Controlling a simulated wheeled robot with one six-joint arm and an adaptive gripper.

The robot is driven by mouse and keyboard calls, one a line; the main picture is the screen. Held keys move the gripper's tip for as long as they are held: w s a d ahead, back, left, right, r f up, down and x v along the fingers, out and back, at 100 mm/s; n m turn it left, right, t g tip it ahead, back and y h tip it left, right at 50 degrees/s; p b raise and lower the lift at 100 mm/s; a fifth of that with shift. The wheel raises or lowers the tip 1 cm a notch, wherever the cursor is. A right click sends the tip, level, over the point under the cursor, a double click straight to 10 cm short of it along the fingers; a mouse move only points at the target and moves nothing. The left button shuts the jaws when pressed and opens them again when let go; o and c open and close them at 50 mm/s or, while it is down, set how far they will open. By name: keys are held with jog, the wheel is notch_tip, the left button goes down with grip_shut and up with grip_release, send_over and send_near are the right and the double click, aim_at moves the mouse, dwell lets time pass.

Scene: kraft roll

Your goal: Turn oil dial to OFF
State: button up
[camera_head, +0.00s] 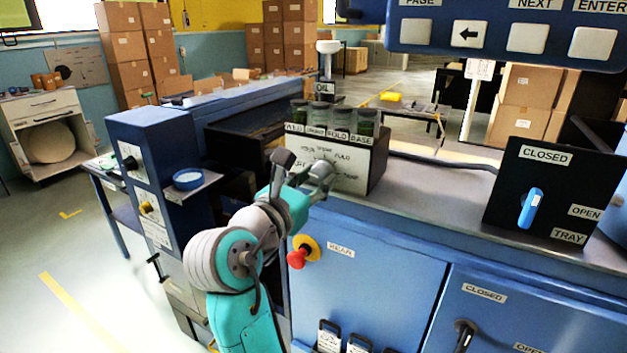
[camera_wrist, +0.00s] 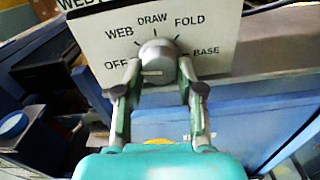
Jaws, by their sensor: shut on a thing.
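The oil dial (camera_wrist: 157,58) is a round grey knob on a white panel (camera_wrist: 215,62) marked OFF, WEB, DRAW, FOLD and BASE. A pale line on its face lies nearly level, its left end toward the OFF label (camera_wrist: 116,65); its exact setting is hard to tell. My gripper (camera_wrist: 160,80) has a finger on each side of the knob and is shut on it.
Several jars (camera_head: 342,118) stand on the oil box. A red knob on a yellow disc (camera_head: 297,258) sits on the blue cabinet below my gripper. A black TRAY panel with a blue handle (camera_head: 530,208) stands right, beyond bare metal counter (camera_head: 440,188).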

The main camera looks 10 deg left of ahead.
jog(key=shift+n, duration=0.6)
jog(key=shift+f, duration=0.1)
jog(key=o, duration=1.1)
jog(key=shift+o, duration=0.2)
jog(key=v, duration=1.2)
